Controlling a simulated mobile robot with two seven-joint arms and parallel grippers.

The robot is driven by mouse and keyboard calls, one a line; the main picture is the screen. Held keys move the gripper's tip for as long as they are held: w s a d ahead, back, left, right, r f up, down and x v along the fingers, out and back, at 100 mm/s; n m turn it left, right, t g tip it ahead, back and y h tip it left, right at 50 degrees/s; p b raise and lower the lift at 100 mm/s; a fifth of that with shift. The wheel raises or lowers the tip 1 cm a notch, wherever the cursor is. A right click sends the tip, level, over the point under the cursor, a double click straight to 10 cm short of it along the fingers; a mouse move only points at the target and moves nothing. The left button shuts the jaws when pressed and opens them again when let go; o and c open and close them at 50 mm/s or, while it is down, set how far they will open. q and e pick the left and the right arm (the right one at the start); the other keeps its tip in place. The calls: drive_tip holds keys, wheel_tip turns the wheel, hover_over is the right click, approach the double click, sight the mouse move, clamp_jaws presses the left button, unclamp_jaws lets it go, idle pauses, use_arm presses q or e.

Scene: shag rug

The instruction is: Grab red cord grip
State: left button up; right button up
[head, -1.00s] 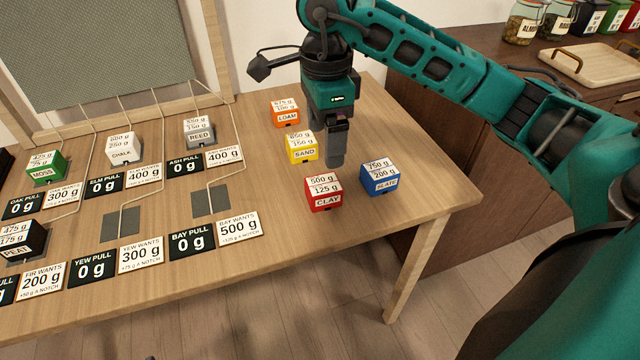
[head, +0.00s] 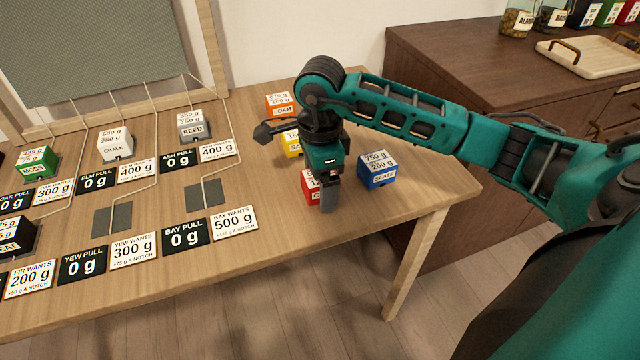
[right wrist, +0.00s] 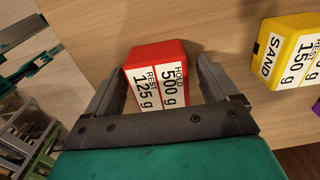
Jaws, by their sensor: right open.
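The red block (head: 309,187), the red cord grip marked CLAY in the earlier head view, sits on the wooden table near its right front. It is partly hidden behind my right gripper (head: 328,200) in the head view. In the right wrist view the red block (right wrist: 158,82) lies between the two open fingers of my right gripper (right wrist: 160,88), with its label reading HOLD 500 g, REST 125 g. The jaws look open around it, with gaps at the sides. My left gripper is not in view.
The blue SLATE block (head: 377,169) stands close to the right of the red one. The yellow SAND block (head: 292,143) and orange LOAM block (head: 281,105) are behind. Labelled cards, corded blocks and grey pads (head: 206,194) fill the table's left. The front right corner is clear.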

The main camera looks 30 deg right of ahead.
drive_tip(key=c, duration=1.1)
drive_tip(key=shift+r, duration=0.15)
drive_tip(key=shift+c, duration=0.2)
